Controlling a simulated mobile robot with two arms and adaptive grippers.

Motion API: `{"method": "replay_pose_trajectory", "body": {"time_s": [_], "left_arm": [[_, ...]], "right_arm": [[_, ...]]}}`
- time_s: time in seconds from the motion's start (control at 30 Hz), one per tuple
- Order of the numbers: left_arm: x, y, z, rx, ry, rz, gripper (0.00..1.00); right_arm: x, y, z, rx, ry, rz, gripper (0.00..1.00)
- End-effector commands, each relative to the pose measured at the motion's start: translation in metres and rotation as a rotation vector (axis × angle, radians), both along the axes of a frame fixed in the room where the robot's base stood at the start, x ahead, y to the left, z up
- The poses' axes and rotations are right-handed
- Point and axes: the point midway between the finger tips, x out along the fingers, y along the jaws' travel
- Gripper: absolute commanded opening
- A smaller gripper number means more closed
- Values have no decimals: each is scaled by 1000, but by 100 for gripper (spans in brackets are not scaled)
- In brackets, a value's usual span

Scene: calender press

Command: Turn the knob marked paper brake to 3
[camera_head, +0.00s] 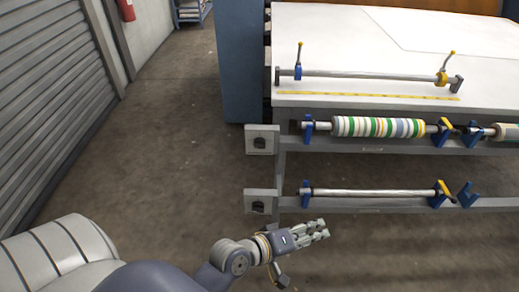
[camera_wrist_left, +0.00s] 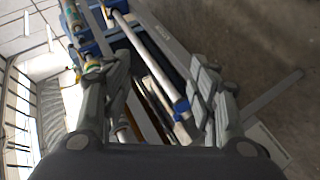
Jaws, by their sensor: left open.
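Two grey boxes, an upper one (camera_head: 262,139) and a lower one (camera_head: 261,201), sit at the left ends of the press's two front rails. Each has a small dark part on its face that may be a knob. No marking or number can be read, so I cannot tell which one is paper brake. My left gripper (camera_head: 322,231) is open and empty, below and to the right of the lower box and apart from it. The left wrist view shows its two fingers (camera_wrist_left: 160,85) spread, with bars and blue brackets beyond them. My right gripper is not in view.
A striped fabric roll (camera_head: 378,127) rests on the upper rail, and a bare bar (camera_head: 370,192) on the lower rail. Another bar with upright handles (camera_head: 370,75) lies on the white table (camera_head: 350,40). A grey shutter (camera_head: 45,90) stands at left. The floor (camera_head: 170,150) between is clear.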

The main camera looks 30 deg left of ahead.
Motion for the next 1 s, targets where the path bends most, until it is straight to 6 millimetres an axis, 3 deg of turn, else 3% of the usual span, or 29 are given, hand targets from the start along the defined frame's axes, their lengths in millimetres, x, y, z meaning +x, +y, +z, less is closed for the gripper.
{"method": "replay_pose_trajectory", "body": {"time_s": [0.13,0.23,0.37,0.5,0.6,0.77,1.0], "left_arm": [[45,18,43,-429,-95,242,54],[69,48,64,-758,-155,429,54],[88,104,70,-1173,-234,676,54],[89,159,54,-1527,-322,908,54],[83,185,41,-1691,-377,1024,54],[78,203,28,-1807,-423,1111,54],[101,220,30,-1814,-429,1115,54]], "right_arm": [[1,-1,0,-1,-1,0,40],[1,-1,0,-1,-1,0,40],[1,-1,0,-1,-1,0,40],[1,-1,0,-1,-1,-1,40],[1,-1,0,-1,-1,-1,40],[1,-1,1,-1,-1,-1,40],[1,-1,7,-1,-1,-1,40]]}}
